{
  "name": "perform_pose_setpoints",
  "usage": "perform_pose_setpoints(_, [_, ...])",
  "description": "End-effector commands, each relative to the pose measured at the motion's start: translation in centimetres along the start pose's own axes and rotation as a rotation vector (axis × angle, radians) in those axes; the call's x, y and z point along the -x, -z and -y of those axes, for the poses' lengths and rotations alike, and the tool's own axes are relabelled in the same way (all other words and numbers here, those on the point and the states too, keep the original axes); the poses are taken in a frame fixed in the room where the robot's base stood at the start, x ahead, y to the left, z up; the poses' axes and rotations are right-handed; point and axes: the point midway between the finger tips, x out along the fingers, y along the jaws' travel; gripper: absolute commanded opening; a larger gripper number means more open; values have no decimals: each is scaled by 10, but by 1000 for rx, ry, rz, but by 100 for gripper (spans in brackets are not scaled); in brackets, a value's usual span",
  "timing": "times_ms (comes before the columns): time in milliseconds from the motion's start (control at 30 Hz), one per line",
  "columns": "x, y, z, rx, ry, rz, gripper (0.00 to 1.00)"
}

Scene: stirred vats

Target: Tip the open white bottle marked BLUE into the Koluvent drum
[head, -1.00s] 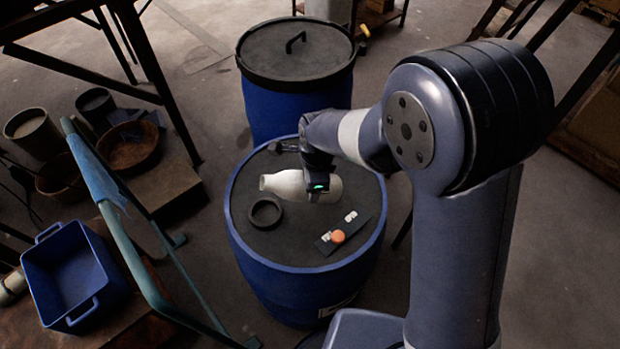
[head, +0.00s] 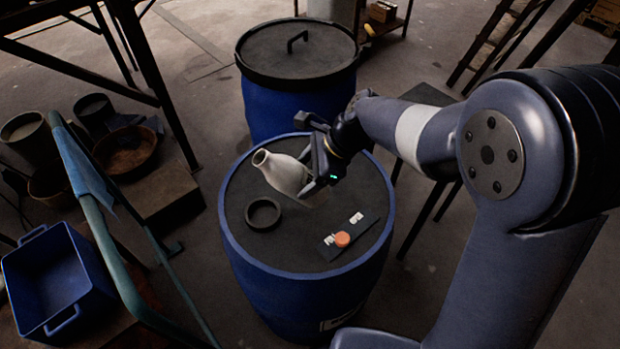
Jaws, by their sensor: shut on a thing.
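My gripper (head: 312,172) is shut on the white bottle (head: 284,174) and holds it above the near blue drum (head: 285,285). The bottle is tilted, its open mouth (head: 260,158) pointing up and to the left; its lower end is partly hidden by the jaws. No marking on the bottle can be read. A dark ring (head: 263,227) stands on the drum's dark top, below and left of the bottle. A second blue drum (head: 298,105), with a dark handled lid, stands behind. I cannot read the name Koluvent on either drum.
A dark strip with white pieces and an orange cap (head: 342,239) lies on the near drum's top. A teal rail (head: 110,235) and a blue bin (head: 55,290) are at left. A dark table stands behind my arm. Floor shows right of the drum.

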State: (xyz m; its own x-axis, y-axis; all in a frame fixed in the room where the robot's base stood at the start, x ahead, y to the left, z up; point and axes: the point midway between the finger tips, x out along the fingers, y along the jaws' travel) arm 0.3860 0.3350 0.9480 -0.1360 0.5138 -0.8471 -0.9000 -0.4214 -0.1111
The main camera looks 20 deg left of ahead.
Motion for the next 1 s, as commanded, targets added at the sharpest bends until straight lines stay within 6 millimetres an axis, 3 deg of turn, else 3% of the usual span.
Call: perform_pose_setpoints(1000, [-42,-25,-9,-94,-38,529,20])
